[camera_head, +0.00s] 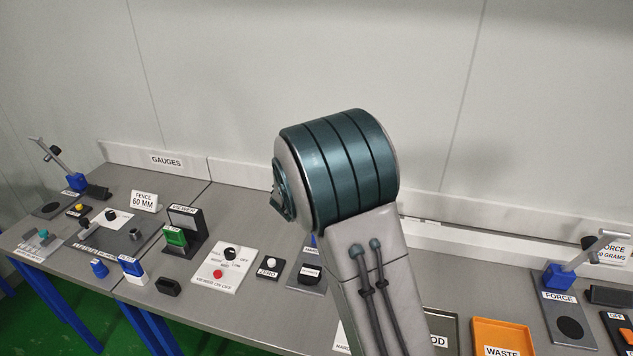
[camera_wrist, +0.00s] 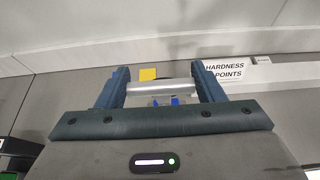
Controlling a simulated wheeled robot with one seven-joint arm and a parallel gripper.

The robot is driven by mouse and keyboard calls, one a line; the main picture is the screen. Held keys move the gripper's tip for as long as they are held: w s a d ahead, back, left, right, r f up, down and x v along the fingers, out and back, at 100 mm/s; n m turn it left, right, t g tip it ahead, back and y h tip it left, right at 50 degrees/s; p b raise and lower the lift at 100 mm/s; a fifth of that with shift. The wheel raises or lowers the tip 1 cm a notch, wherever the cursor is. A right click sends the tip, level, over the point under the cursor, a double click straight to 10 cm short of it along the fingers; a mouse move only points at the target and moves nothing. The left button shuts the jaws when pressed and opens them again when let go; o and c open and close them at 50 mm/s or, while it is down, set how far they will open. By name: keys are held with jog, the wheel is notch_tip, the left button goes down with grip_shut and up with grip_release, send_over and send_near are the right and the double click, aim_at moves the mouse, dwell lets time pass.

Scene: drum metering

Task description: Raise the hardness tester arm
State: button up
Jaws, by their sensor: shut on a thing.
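In the wrist view my gripper (camera_wrist: 161,76) is shut on a pale grey cylindrical bar (camera_wrist: 150,87), which spans crosswise between its two dark blue fingers. The bar appears to be the handle of the hardness tester arm. Small blue parts (camera_wrist: 155,101) show just below the bar, and the rest of the tester is hidden behind my gripper body. In the head view my own arm covers my gripper and most of the tester. Only a dark grey base plate (camera_head: 306,280) and a bit of blue show left of my arm.
A "HARDNESS POINTS" sign (camera_wrist: 225,72) stands right of my gripper, and a yellow patch (camera_wrist: 148,74) lies beyond it. A panel with a knob and red button (camera_head: 224,270) lies to the left. An orange waste tray (camera_head: 484,330) and the force lever stand (camera_head: 560,278) are to the right.

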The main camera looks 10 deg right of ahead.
jog(key=o, duration=1.1)
jog(key=shift+s+d+f, duration=0.1)
jog(key=shift+d+f, duration=0.05)
jog(key=shift+f, duration=0.2)
jog(key=shift+o, duration=1.4)
jog(key=shift+a+r, duration=0.2)
jog(key=shift+a, duration=0.05)
jog(key=b+v, duration=0.2)
jog(key=v, duration=1.1)
jog(key=shift+s, duration=0.3)
jog(key=shift+d, duration=0.1)
